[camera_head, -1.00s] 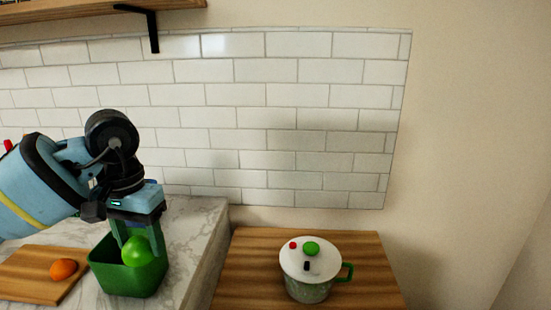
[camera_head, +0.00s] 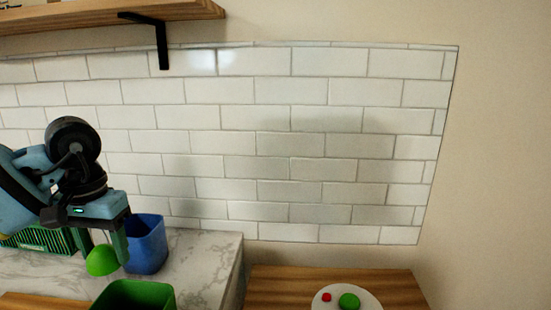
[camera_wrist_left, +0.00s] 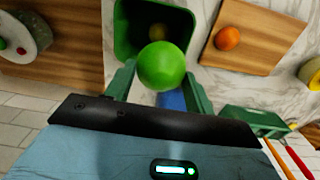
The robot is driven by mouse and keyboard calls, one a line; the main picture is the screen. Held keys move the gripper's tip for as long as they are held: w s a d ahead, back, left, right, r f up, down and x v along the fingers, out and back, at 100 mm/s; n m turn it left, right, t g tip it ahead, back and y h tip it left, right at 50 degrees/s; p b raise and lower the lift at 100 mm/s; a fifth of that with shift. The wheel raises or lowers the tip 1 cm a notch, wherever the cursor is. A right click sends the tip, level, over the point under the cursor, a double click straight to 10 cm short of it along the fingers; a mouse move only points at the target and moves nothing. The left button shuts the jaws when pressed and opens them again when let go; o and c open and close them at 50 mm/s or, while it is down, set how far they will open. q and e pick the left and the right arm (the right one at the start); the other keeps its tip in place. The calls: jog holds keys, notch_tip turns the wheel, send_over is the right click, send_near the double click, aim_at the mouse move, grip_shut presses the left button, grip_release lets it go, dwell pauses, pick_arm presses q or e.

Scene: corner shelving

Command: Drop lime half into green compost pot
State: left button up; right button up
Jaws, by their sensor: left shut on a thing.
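My left gripper (camera_head: 104,252) is shut on a green lime half (camera_head: 102,260), held up between the fingers. The lime half also shows large in the left wrist view (camera_wrist_left: 161,66). The green compost pot (camera_head: 137,290), open and square, stands on the marble counter at the bottom of the head view, lower in the picture and right of the lime. In the left wrist view the pot (camera_wrist_left: 128,30) lies beyond the lime, and a blurred yellowish object (camera_wrist_left: 157,32) shows inside it. My right gripper is not in view.
A blue container (camera_head: 147,246) stands behind my left gripper, near a green crate (camera_head: 38,242). An orange (camera_wrist_left: 228,38) lies on a wooden board (camera_wrist_left: 265,42) beside the pot.

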pick_arm(q)
jog(key=shift+f+b, duration=0.85)
jog(key=shift+f, duration=1.9)
jog(key=shift+w+f, duration=0.1)
jog(key=shift+f, duration=0.2)
jog(key=o, duration=1)
jog(key=shift+o, duration=0.2)
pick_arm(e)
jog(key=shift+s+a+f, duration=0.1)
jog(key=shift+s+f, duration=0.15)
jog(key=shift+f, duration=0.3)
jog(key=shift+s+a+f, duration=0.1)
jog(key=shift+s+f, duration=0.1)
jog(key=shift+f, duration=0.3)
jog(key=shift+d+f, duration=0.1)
pick_arm(q)
jog(key=shift+r, duration=0.6)
notch_tip(320, 180, up, 7)
jog(key=shift+f+p, duration=0.1)
jog(key=shift+p, duration=0.25)
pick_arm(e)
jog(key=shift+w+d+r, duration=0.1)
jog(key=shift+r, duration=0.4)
